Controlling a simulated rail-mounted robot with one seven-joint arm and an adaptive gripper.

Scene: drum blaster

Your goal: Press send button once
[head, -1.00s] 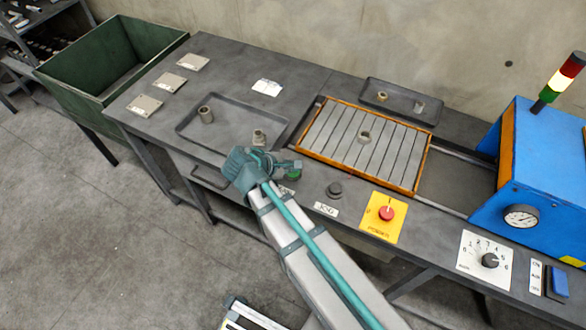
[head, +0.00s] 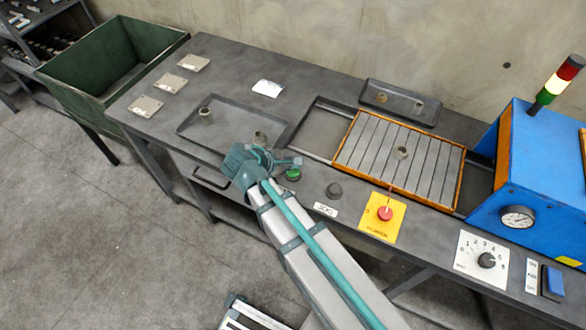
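A green button (head: 293,174) sits on the front edge of the bench, left of a dark round knob or button (head: 333,189). I cannot read the labels to tell which one is the send button. My gripper (head: 291,162) is right at the green button, over or just behind it, and partly covers it. I cannot tell whether it touches the button or whether its fingers are open. A slatted carriage with an orange frame (head: 458,182) lies on rails, with one small grey cup (head: 402,152) on it.
A red stop button (head: 385,213) on a yellow plate is to the right. A blue machine (head: 530,160) with a light tower (head: 556,82) stands at the right end. A shallow tray (head: 190,127) with small cups lies left. A green bin (head: 120,50) stands far left.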

